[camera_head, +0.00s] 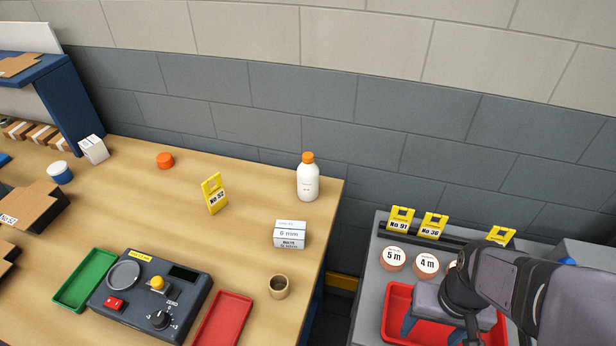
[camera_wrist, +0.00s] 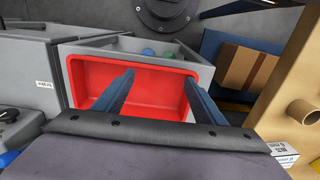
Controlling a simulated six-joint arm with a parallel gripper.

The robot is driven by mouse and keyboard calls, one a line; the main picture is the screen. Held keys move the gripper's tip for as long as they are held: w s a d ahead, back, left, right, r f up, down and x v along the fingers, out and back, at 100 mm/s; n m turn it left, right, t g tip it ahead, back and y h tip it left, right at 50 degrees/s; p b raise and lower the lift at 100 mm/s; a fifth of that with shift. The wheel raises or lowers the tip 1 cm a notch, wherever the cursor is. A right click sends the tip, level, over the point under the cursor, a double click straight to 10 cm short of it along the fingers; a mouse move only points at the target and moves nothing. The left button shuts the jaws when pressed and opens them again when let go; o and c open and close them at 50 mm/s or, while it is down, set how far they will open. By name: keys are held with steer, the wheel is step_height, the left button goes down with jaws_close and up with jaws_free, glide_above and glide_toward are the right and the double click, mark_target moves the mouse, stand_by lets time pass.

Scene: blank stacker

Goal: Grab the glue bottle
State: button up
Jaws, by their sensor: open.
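The glue bottle (camera_head: 308,182) looks to be the white bottle with an orange cap. It stands upright near the back right corner of the wooden table (camera_head: 130,210) in the head view. I do not see it in the wrist view. My gripper (camera_head: 435,328) is at the lower right of the head view, over a red bin and well to the right of the bottle. In the wrist view my gripper (camera_wrist: 158,92) has its two blue-grey fingers spread apart with nothing between them, pointing toward the red bin.
The red bin (camera_head: 397,296) sits on a grey bench, with round labelled discs (camera_head: 393,259) and yellow number cards (camera_head: 400,219) behind it. A white 6 mm box (camera_head: 290,235), a cardboard tube (camera_head: 278,288) and a yellow card (camera_head: 214,194) stand near the bottle. A gap separates table and bench.

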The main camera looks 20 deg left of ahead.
mark_target(311, 181)
steer(key=shift+o, duration=0.5)
steer(key=shift+w, duration=0.1)
